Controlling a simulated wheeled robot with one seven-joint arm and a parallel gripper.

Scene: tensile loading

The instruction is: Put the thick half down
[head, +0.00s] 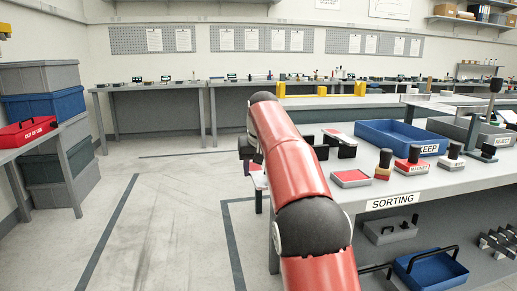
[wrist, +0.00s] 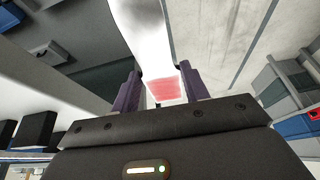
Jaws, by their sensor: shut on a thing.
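My gripper's two purple fingers (wrist: 160,90) are closed on a pale piece with a reddish end (wrist: 165,91), seen in the wrist view. This looks like the thick half; its pale part runs up out of the top of the picture. In the head view my red arm covers most of my gripper, and the held piece cannot be made out clearly. The gripper is around the left end of the sorting table (head: 400,190). A blue tray marked KEEP (head: 372,140) and a grey tray marked REJECT (head: 452,133) stand on that table.
A blue bin (head: 432,270) is on the lower shelf. Grey and blue crates and a red OUT OF USE box (head: 27,131) are at the left. The floor between is clear.

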